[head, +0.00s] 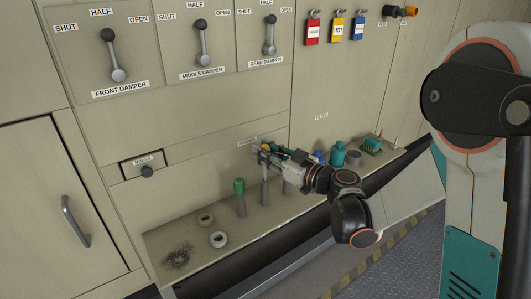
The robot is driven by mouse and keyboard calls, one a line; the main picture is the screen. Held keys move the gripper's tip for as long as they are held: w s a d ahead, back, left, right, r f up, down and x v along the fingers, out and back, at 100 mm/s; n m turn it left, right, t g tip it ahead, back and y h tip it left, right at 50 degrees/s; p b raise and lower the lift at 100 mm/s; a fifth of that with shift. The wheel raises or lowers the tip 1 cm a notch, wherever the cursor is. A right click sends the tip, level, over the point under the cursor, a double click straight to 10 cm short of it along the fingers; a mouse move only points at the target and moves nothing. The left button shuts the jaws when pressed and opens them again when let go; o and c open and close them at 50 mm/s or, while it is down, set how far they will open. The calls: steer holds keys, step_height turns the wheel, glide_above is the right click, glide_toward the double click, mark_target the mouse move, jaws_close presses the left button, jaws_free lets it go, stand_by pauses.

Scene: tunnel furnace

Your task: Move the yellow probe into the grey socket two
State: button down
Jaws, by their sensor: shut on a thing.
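My gripper (264,156) is over the shelf at the panel's foot, shut on the yellow probe (264,147). Only a small patch of yellow shows at the fingers; the rest of the probe is hidden by the gripper. A grey upright post (265,192) stands directly below the fingers. A second grey post (287,187) stands just to its right, partly behind my wrist. I cannot tell whether the probe touches a post, or which post is socket two. A green-topped probe (239,187) stands upright on a grey stem to the left.
Two pale rings (218,239) and a dark granular patch (177,256) lie on the shelf's left part. A teal bottle (338,154), a blue item (319,157) and a green block (371,145) stand right of my wrist. Damper levers (203,45) and coloured tags (337,29) are above.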

mark_target(266, 181)
steer(key=shift+f, duration=0.4)
steer(key=shift+f+b, duration=1.2)
steer(key=shift+f, duration=0.05)
steer(key=shift+f, duration=0.1)
steer(key=shift+f, duration=1.7)
steer(key=shift+f, duration=0.15)
steer(key=shift+f, duration=0.3)
steer(key=c, duration=1.3)
jaws_free()
